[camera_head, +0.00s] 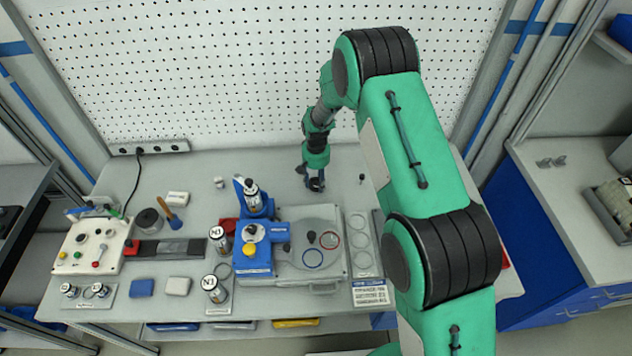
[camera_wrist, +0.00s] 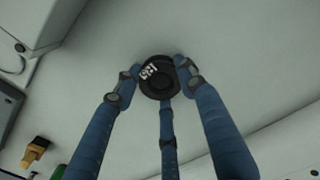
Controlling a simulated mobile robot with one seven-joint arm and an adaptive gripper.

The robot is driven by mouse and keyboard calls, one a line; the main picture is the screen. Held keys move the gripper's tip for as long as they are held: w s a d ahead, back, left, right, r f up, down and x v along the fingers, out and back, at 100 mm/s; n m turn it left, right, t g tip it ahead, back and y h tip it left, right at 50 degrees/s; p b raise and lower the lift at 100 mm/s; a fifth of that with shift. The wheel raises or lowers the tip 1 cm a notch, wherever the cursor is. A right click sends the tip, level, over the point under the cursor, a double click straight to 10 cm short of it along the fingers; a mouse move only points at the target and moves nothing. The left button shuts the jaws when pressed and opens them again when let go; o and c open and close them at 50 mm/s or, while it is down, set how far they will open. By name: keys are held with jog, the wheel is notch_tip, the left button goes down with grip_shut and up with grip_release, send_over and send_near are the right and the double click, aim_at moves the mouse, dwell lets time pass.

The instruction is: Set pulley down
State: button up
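The pulley (camera_wrist: 157,82) is a small dark round part with a white marking on its upper left, seen in the wrist view. My gripper (camera_wrist: 160,78) has blue fingers closed around it, with fingertips at its left and right edges and a third finger below. In the head view my gripper (camera_head: 316,184) points down at the back of the grey table (camera_head: 345,180), behind the grey plate. The pulley is mostly hidden by the fingers there. The pulley is at or just above the table surface; I cannot tell whether it touches.
A grey plate (camera_head: 330,212) with red and blue rings lies in front of my gripper. A blue fixture (camera_head: 254,262) stands to its left. A white control box (camera_head: 90,245) is at far left. The perforated wall (camera_head: 230,70) rises behind. The table around the gripper is clear.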

aim_at(316, 182)
jog(key=o, duration=0.4)
jog(key=shift+r, duration=0.15)
notch_tip(316, 182, up, 12)
dwell(0.6)
dwell(0.5)
jog(key=shift+r, duration=0.1)
